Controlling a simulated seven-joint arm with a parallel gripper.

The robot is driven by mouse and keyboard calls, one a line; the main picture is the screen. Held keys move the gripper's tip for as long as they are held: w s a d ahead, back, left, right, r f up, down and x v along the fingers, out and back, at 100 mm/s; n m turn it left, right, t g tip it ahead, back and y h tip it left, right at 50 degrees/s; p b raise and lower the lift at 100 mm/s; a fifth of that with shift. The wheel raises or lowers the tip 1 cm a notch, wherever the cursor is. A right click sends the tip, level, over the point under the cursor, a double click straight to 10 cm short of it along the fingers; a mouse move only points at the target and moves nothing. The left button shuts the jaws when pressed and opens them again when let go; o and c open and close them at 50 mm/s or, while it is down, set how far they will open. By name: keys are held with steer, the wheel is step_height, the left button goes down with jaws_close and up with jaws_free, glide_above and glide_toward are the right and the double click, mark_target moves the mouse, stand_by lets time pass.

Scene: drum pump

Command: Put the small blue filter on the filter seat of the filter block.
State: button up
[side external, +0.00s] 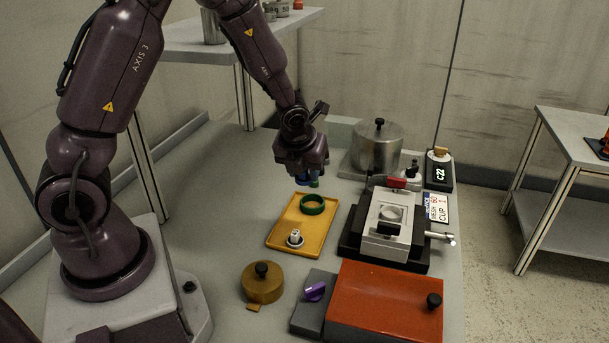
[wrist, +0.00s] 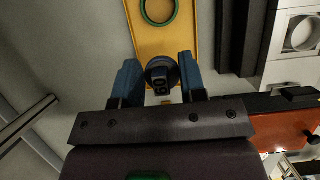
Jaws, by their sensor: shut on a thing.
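My gripper (side external: 308,182) hangs above the far end of the yellow tray in the side view. In the wrist view, my blue fingers (wrist: 159,84) are shut on a small round, dark blue-grey piece with a raised grip, which I take for the small blue filter (wrist: 159,70). In the side view it is too small to make out clearly between the fingertips. The filter block (side external: 370,245) stands to the right, a pale metal body on a black base. Its round filter seat (side external: 391,212) shows on top and also in the wrist view (wrist: 302,32).
The yellow tray (side external: 274,238) holds a green ring (side external: 312,204) and a small white-and-metal part (side external: 295,237). A metal pot (side external: 377,148) stands behind the block, and a red-orange box (side external: 385,300) in front. A brass lid (side external: 262,282) lies at the front left.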

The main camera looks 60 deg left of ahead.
steer(key=shift+s, duration=0.1)
steer(key=w+d+m, duration=0.1)
steer(key=w+d, duration=0.3)
steer(key=w+d+m+h, duration=0.1)
steer(key=w+d+m, duration=0.1)
steer(key=w+d, duration=0.2)
steer(key=w+d+m+t+h, duration=0.1)
steer(key=w+d+m, duration=0.1)
steer(key=w+d, duration=0.3)
steer(key=shift+w+d+f, duration=0.1)
steer(key=shift+w, duration=0.65)
steer(key=shift+w+m, duration=0.1)
steer(key=shift+m, duration=0.3)
steer(key=shift+f, duration=1.05)
steer(key=shift+f, duration=0.35)
steer(key=shift+f, duration=0.25)
steer(key=shift+f, duration=0.6)
